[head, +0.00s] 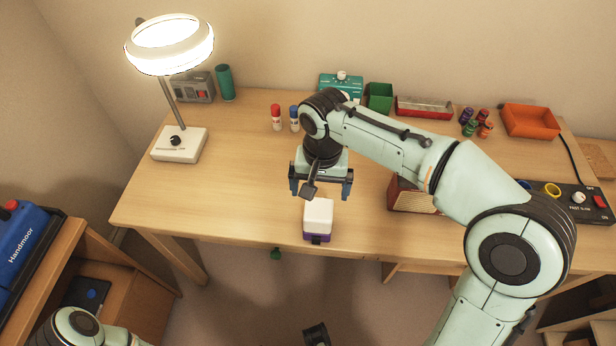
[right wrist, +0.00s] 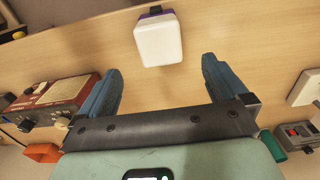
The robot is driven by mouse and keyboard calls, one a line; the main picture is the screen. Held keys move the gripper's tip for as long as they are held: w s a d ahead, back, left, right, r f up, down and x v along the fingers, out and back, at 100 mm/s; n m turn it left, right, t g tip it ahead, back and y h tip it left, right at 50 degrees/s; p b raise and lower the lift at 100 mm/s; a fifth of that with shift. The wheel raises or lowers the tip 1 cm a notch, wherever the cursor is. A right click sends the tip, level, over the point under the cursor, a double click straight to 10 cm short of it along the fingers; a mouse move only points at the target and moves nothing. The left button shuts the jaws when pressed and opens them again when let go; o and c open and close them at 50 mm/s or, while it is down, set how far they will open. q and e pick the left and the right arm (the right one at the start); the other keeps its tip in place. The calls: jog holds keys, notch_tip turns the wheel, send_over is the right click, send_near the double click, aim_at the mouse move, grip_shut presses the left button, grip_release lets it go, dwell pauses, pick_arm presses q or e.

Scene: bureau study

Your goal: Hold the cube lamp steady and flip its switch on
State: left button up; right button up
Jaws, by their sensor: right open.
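The cube lamp (head: 318,214) stands upright near the front edge of the desk, with a white top on a purple base. A small dark part, possibly its switch (head: 316,240), sits low on its front side. The lamp also shows in the right wrist view (right wrist: 158,42), ahead of the fingers and between their lines. My right gripper (head: 320,187) is open and empty, its blue fingers spread above and just behind the lamp, apart from it.
A lit ring lamp (head: 180,145) stands at the left. A brown radio-like box (head: 412,197) is close to the cube lamp's right. Bottles (head: 276,118) and bins stand behind. Desk left of the cube lamp is clear.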

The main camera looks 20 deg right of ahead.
aim_at(318, 218)
notch_tip(318, 218, down, 13)
jog(key=b, duration=0.2)
jog(key=shift+s+f+b, duration=0.1)
jog(key=shift+f+b, duration=0.05)
jog(key=shift+b, duration=0.2)
jog(key=shift+c, duration=0.3)
jog(key=c, duration=1.1)
